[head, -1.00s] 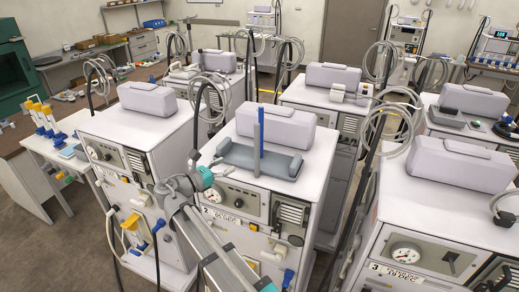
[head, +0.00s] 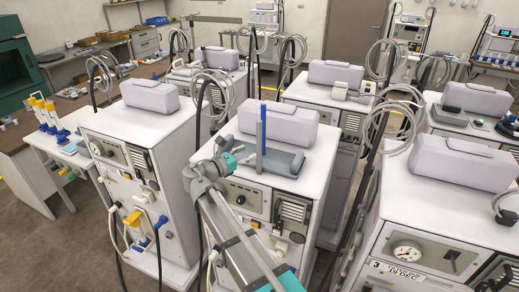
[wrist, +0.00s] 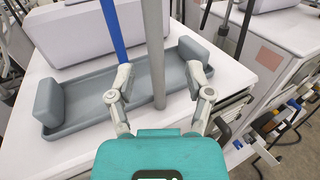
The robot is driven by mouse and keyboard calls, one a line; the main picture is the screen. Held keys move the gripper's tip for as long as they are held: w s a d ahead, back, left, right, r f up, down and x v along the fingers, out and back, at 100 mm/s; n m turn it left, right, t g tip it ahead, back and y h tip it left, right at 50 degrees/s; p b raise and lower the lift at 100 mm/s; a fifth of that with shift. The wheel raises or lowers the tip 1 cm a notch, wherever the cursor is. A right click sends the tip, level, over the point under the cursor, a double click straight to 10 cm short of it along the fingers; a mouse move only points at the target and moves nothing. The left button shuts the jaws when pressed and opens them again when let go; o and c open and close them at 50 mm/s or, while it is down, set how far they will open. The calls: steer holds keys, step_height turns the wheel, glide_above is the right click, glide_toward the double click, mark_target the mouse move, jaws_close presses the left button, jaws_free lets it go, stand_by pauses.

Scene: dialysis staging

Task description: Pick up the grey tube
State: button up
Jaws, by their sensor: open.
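The grey tube (wrist: 156,55) stands upright from the grey tray (wrist: 84,97) in the wrist view. In the head view the tube (head: 258,148) shows as a thin upright strip above the tray (head: 286,164). A blue tube (wrist: 113,28) stands just left of it, also upright; it shows in the head view too (head: 263,124). My gripper (wrist: 160,78) is open and empty. Its fingers are spread to the left and right of the grey tube in the wrist view, and I see no contact. In the head view my gripper (head: 236,155) is at the tray's left side.
The tray lies on a white dialysis machine (head: 227,136), in front of a grey rounded case (head: 277,123). More machines stand close on both sides, with coiled hoses and dark poles between them. A white side table (head: 62,150) with yellow-topped items is at the left.

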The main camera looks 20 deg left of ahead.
mark_target(259, 149)
steer(key=shift+w+d, duration=0.3)
steer(key=shift+w, duration=0.2)
steer(key=shift+w, duration=0.1)
steer(key=x, duration=0.5)
steer(key=shift+w+a+f, duration=0.15)
steer(key=shift+a, duration=0.05)
stand_by(0.4)
jaws_close()
